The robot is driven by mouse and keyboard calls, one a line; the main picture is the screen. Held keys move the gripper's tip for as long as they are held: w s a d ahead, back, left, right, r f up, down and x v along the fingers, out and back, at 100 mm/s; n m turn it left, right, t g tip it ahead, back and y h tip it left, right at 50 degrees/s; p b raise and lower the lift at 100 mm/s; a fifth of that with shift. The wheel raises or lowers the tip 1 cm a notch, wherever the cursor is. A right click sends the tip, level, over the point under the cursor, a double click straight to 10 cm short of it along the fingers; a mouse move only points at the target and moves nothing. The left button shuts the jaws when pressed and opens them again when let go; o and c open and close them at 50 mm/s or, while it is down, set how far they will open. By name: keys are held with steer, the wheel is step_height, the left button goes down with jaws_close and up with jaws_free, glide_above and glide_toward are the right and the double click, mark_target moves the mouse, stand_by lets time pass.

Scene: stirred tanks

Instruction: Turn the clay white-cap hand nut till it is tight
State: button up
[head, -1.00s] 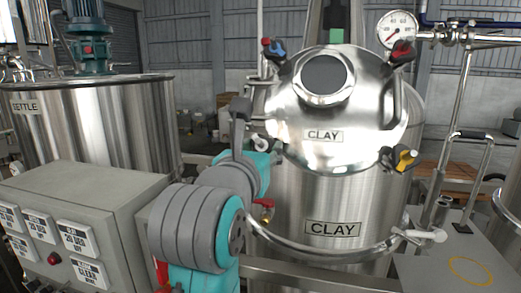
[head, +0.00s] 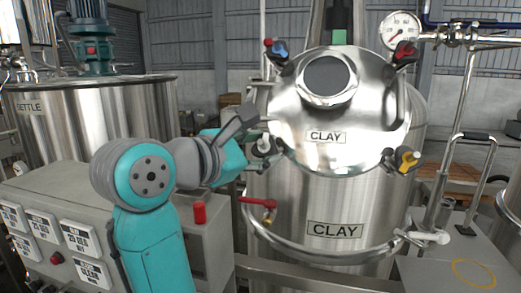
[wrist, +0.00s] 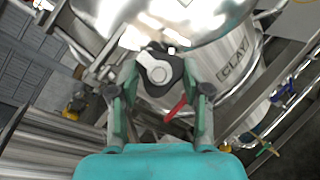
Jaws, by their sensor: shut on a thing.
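The clay tank (head: 290,205) has a tilted shiny lid (head: 355,110) labelled CLAY, with hand nuts round its rim. The white-cap hand nut (wrist: 157,70) is black with a pale cap and lobe, at the lid's edge in the wrist view. In the head view it shows small at the lid's left edge (head: 264,146), partly hidden by my gripper. My gripper (wrist: 160,82) has one finger on each side of the nut and is shut on it. Whether the nut is tight cannot be told.
Other hand nuts on the lid are blue (head: 280,47), red (head: 405,52) and yellow (head: 407,159). A red-handled valve (head: 259,203) is just below my gripper. A grey control box (head: 205,240) stands at lower left, before the settle tank (head: 120,115).

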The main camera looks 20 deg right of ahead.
steer(key=m+g, duration=0.1)
steer(key=m, duration=0.1)
steer(key=m+g, duration=0.1)
steer(key=m, duration=0.2)
steer(key=shift+w+r+g+y, duration=0.15)
steer(key=shift+g+y, duration=0.15)
steer(key=shift+m+g+y, duration=0.4)
steer(key=shift+m+g, duration=0.3)
steer(key=shift+m, duration=0.7)
steer(key=o, duration=1.2)
steer(key=shift+c, duration=0.2)
steer(key=shift+a+r, duration=0.1)
steer(key=shift+a, duration=0.05)
steer(key=v, duration=0.7)
steer(key=shift+a, duration=0.1)
